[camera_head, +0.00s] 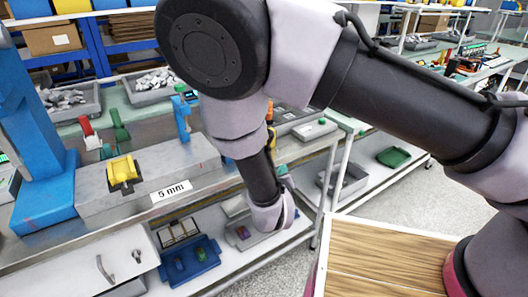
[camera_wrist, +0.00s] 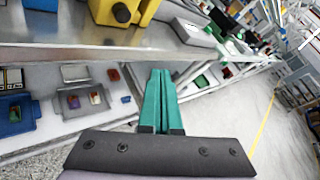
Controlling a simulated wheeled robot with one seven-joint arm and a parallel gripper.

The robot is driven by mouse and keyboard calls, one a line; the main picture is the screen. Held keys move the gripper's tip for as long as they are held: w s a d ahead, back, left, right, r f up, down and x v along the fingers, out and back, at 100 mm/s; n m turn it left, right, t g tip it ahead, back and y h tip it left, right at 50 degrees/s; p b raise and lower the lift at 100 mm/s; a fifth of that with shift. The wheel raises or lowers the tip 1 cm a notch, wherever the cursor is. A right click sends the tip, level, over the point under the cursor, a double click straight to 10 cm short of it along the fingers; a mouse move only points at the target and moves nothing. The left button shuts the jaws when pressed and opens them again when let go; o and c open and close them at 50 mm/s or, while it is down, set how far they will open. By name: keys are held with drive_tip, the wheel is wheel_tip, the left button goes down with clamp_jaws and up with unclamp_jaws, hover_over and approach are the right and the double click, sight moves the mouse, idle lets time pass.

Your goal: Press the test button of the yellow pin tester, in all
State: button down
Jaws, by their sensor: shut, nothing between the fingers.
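A small yellow device with a dark front, which looks like the yellow pin tester (camera_head: 122,170), sits on a grey block on the bench, left of a "5 mm" label. In the wrist view a yellow body (camera_wrist: 147,10) with a dark round part shows at the top edge, cut off by the frame; I cannot tell which part is the test button. My gripper (camera_wrist: 162,74) has green fingers that are shut and empty. It is in front of the bench's edge, below and apart from the yellow device. In the head view my fingers are hidden behind my arm.
The metal bench edge (camera_wrist: 90,52) lies between my fingers and the bench top. A lower shelf holds a blue tray (camera_head: 190,262) and grey bins. A blue upright machine (camera_head: 42,150) stands left of the tester. A green lever (camera_head: 120,132) and a red part (camera_head: 90,135) stand behind it.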

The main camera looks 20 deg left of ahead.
drive_tip(key=w+a, duration=0.5)
drive_tip(key=a, duration=0.1)
drive_tip(key=shift+w+a, duration=0.35)
drive_tip(key=shift+a, duration=0.1)
idle(2.0)
drive_tip(key=shift+w+a, duration=0.2)
drive_tip(key=shift+w, duration=0.05)
drive_tip(key=shift+w+a, duration=0.4)
drive_tip(key=shift+a, duration=0.05)
idle(0.9)
drive_tip(key=shift+s+d, duration=0.65)
drive_tip(key=shift+d, duration=0.1)
drive_tip(key=shift+s+d, duration=1.65)
drive_tip(key=shift+d, duration=0.25)
